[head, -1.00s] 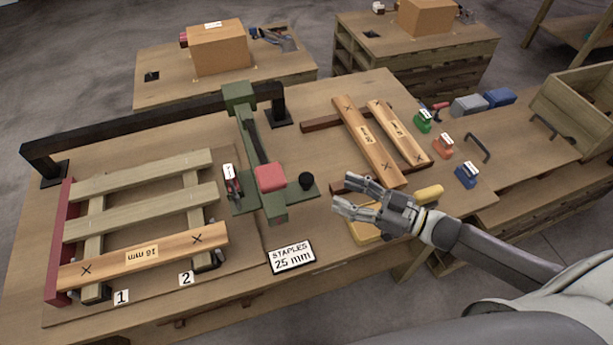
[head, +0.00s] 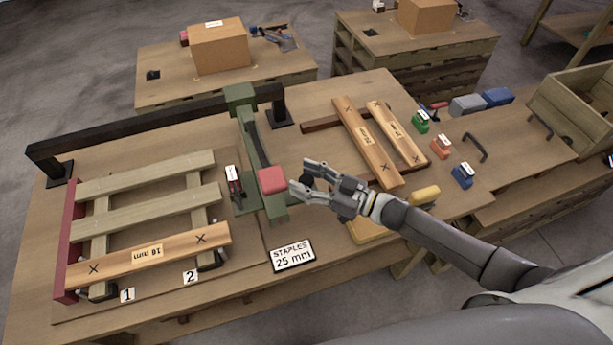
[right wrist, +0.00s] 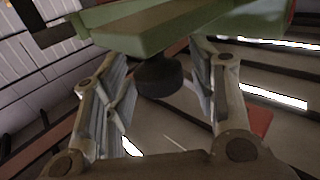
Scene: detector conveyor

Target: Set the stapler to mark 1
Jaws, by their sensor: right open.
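The green stapler (head: 249,143) with its red pad (head: 272,180) rides on the black rail (head: 150,123), to the right of the slatted wooden frame. Marks 1 (head: 127,295) and 2 (head: 190,277) are white labels at the frame's front edge; the stapler is right of both. My right gripper (head: 303,180) is open at the stapler's right side, around or beside its black knob, which it partly hides. In the right wrist view the black knob (right wrist: 159,78) shows between the open fingers, under the green body (right wrist: 165,30). My left gripper is not in view.
The slatted frame (head: 145,205) has a plank marked 16 mm in front. A sign reading STAPLES 25 mm (head: 292,256) stands at the table's front. Loose planks (head: 368,145), a yellow object (head: 424,195) and small coloured boxes (head: 440,147) lie to the right.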

